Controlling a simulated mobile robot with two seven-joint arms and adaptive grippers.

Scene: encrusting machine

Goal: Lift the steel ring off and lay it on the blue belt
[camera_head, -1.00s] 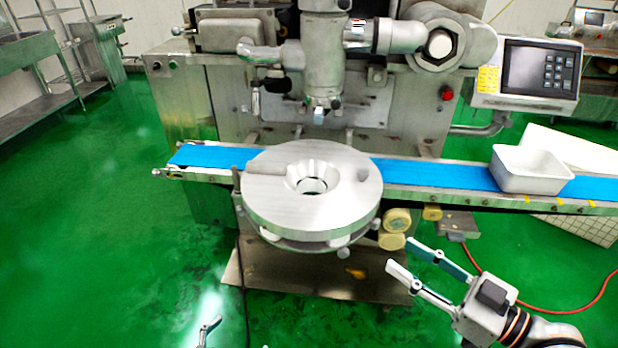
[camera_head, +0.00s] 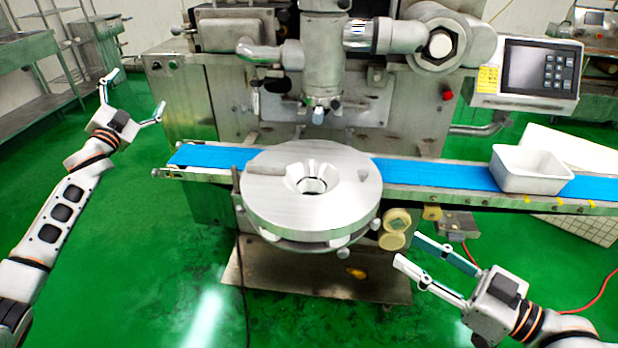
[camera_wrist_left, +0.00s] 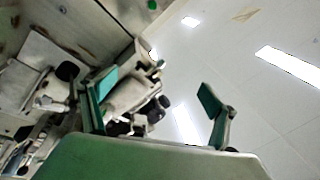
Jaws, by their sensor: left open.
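The steel ring (camera_head: 275,205) is a wide, shiny disc with a funnel-like hole in its middle. It sits level on the machine, in front of the blue belt (camera_head: 430,174), and hides part of it. My left gripper (camera_head: 138,98) is open and empty, raised to the left of the machine and well apart from the ring. In the left wrist view its spread fingers (camera_wrist_left: 158,105) have nothing between them. My right gripper (camera_head: 408,250) is open and empty, in front of the machine, low and right of the ring.
A white bin (camera_head: 530,170) stands on the belt's right part. The machine's nozzle (camera_head: 320,105) hangs above and behind the ring. A control panel (camera_head: 540,68) is at the upper right. Bare belt shows left of the ring and between ring and bin.

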